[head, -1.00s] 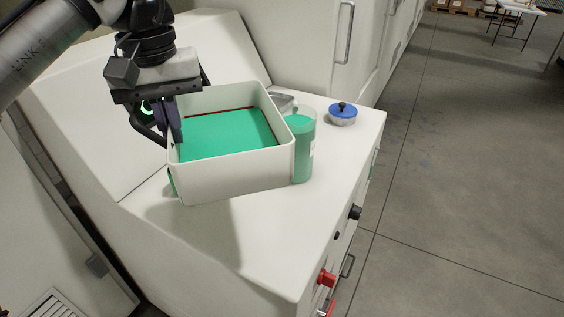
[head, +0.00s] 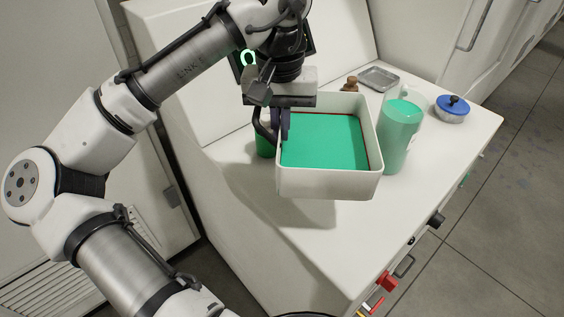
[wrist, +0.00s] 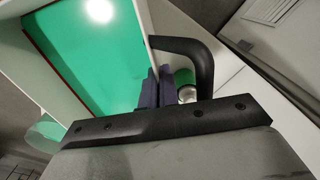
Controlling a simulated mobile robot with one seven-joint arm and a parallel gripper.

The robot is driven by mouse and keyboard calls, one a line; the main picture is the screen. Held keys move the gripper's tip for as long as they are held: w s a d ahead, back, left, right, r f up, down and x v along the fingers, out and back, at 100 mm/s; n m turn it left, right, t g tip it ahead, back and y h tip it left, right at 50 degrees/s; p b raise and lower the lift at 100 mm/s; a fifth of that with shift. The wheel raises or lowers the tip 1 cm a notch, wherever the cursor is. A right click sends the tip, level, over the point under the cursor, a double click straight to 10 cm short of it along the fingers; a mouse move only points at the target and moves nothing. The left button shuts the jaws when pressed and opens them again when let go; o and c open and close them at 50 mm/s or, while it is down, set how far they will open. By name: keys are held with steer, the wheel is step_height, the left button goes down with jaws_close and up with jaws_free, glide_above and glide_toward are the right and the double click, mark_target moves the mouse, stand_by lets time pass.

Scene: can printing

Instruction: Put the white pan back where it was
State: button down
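The white pan (head: 328,187) is a square, high-walled box with a flat green surface inside. In the head view it is over the white machine top, and a shadow lies on the top to its lower left. My gripper (head: 281,135) is shut on the pan's left wall, fingers pointing down over the rim. In the wrist view the dark fingers (wrist: 157,90) close at the pan's wall, with the green inside to their left. Whether the pan's underside touches the top is hidden.
A clear jar with green contents (head: 401,135) stands close to the pan's right. A blue-lidded pot (head: 452,108), a small metal tray (head: 379,77) and a brown object (head: 349,83) are behind. A green can (head: 264,143) is left of the pan. The front of the white top (head: 300,245) is clear.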

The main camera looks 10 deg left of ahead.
step_height(320, 180, down, 10)
steer(key=shift+r+p, duration=0.15)
steer(key=shift+p, duration=0.2)
steer(key=c, duration=1.7)
jaws_free()
step_height(320, 180, up, 12)
steer(key=shift+b, duration=0.5)
